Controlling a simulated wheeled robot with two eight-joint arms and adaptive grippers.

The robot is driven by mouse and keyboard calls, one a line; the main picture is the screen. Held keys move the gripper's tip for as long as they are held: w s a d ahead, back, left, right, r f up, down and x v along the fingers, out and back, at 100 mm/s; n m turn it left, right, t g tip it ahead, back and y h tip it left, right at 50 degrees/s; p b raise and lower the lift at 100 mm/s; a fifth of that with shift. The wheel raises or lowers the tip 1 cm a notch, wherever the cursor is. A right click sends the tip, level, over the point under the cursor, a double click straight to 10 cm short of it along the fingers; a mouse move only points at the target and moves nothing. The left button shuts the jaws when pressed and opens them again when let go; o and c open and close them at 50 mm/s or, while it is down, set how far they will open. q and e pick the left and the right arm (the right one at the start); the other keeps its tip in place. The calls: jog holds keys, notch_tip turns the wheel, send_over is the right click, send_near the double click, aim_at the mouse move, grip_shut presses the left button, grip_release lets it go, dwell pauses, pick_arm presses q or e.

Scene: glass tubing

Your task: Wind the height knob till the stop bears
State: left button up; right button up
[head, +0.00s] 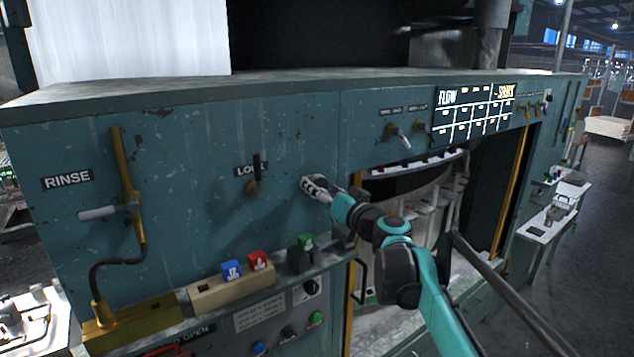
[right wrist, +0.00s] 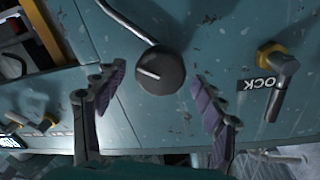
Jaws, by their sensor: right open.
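A dark round knob (right wrist: 160,72) with a white pointer line sits on the teal panel (head: 295,140). It shows between my fingers in the right wrist view; no label on it can be read. In the head view my gripper covers its place. My right gripper (head: 316,188) is at the panel, right of the LOCK lever (head: 255,178). In the right wrist view the gripper (right wrist: 157,82) is open, one finger on each side of the knob, with gaps between. I cannot make out the stop. My left gripper is not in view.
The RINSE lever (head: 126,205) and its pipe stand at the left. Blue, red and green blocks (head: 258,261) sit on the ledge below. Right of my gripper are an open bay, small taps (head: 395,132) and a lit FLOW display (head: 474,110).

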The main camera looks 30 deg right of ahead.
aim_at(321, 186)
jog(key=shift+w, duration=1.5)
jog(key=c, duration=1.2)
jog(key=shift+m, duration=0.4)
jog(key=m, duration=0.3)
jog(key=shift+d+m+g, duration=0.1)
jog(key=shift+m+g, duration=0.3)
jog(key=shift+m, duration=1.5)
